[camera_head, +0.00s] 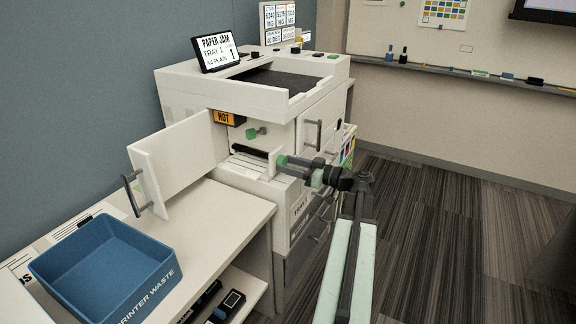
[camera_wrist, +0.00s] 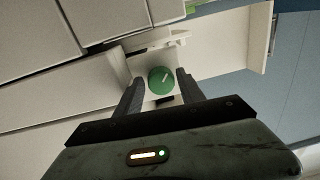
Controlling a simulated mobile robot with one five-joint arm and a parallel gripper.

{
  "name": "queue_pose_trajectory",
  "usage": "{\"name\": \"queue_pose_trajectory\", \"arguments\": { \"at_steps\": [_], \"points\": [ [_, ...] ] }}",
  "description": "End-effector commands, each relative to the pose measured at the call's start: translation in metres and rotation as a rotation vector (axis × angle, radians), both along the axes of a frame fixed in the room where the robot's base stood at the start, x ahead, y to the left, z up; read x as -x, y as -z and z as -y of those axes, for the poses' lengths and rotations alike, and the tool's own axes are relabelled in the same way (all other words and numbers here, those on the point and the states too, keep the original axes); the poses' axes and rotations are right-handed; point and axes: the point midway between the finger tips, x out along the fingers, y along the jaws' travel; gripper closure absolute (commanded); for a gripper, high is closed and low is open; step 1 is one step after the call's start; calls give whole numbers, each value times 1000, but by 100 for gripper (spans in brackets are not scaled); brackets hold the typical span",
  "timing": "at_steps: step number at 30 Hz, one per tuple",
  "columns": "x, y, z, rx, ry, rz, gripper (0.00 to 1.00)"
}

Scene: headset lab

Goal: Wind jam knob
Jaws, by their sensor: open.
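The printer (camera_head: 180,90) stands with its side door (camera_head: 178,160) swung open. A round green knob (camera_wrist: 161,80) with a white pointer mark lies between the two fingers of my gripper (camera_wrist: 160,77) in the wrist view. The fingers are apart, one on each side of the knob, with a gap showing at both sides. In the head view my gripper (camera_head: 298,165) reaches to the printer's opening, and the green knob (camera_head: 282,160) shows at its tip. A second green piece (camera_head: 252,133) sits deeper inside the opening, below an orange HOT label (camera_head: 224,118).
A blue printer waste bin (camera_head: 95,262) stands on the white counter (camera_head: 215,225) at left. A display (camera_head: 214,51) on the printer reads PAPER JAM, TRAY 1. A closed panel with a dark handle (camera_head: 312,135) is right of the opening. The carpet at right is clear.

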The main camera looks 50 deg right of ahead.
Motion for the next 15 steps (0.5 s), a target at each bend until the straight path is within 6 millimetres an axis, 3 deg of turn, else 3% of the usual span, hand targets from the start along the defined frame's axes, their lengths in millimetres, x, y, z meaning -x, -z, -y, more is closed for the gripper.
{"name": "queue_pose_trajectory", "arguments": {
  "at_steps": [8, 13, 15],
  "points": [
    [-3, 0, -1, 0, 0, 0, 54],
    [-3, 0, -1, 0, -1, 0, 100],
    [-3, 0, -1, -1, -1, 0, 100]
  ]
}}
